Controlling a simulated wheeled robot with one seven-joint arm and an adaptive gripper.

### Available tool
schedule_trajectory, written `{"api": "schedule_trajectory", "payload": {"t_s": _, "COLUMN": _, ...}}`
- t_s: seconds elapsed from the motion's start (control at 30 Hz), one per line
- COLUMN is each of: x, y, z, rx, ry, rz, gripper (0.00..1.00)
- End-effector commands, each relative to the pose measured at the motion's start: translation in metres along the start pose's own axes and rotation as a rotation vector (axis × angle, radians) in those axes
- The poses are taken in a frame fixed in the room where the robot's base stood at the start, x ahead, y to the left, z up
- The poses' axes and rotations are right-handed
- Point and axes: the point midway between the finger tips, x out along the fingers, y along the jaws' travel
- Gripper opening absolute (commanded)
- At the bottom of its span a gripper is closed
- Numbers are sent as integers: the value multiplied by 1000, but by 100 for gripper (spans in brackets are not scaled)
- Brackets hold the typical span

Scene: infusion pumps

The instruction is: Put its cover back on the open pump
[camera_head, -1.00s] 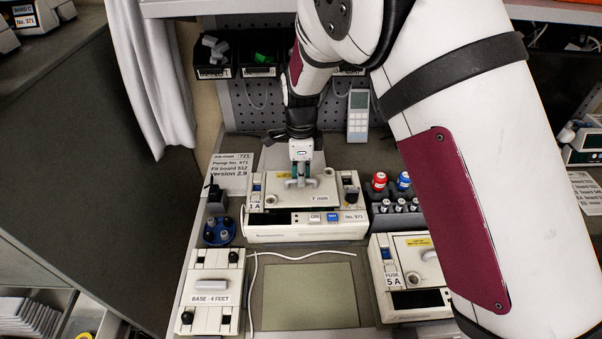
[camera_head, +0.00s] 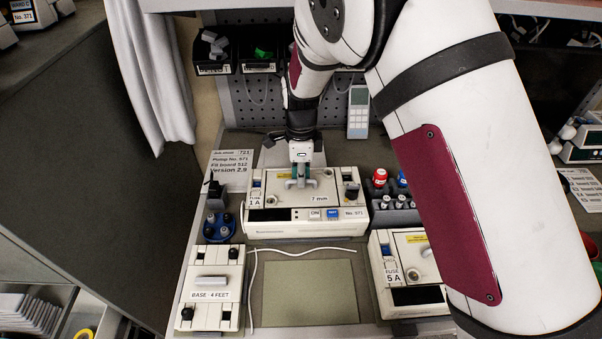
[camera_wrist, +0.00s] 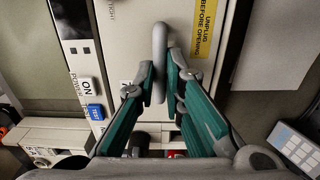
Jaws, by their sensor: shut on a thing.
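My gripper (camera_head: 300,183) points down and is shut on the handle. In the wrist view my gripper (camera_wrist: 160,72) has its teal fingers on both sides of the handle (camera_wrist: 160,38). The cover (camera_wrist: 130,45) shows a yellow "unplug before opening" label beside the handle.
A second pump (camera_head: 415,300) with a 5 A fuse label stands at front right. A "base - 4 feet" unit (camera_head: 209,265) stands at front left. A flat mat (camera_head: 310,292) between them is clear, with a white cable along it. A blue round holder (camera_head: 220,229) is left of the pump.

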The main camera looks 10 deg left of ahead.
Motion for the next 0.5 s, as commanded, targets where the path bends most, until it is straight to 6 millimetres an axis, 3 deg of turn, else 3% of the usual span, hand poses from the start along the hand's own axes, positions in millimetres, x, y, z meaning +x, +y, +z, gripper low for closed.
{"api": "schedule_trajectory", "payload": {"t_s": 0.3, "x": 0, "y": 0, "z": 0, "rx": 0, "ry": 0, "rz": -1, "gripper": 0}}
{"api": "schedule_trajectory", "payload": {"t_s": 0.33, "x": 0, "y": 0, "z": 0, "rx": 0, "ry": 0, "rz": -1, "gripper": 15}}
{"api": "schedule_trajectory", "payload": {"t_s": 0.4, "x": 0, "y": 0, "z": 0, "rx": 0, "ry": 0, "rz": -1, "gripper": 30}}
{"api": "schedule_trajectory", "payload": {"t_s": 0.5, "x": 0, "y": 0, "z": 0, "rx": 0, "ry": 0, "rz": -1, "gripper": 34}}
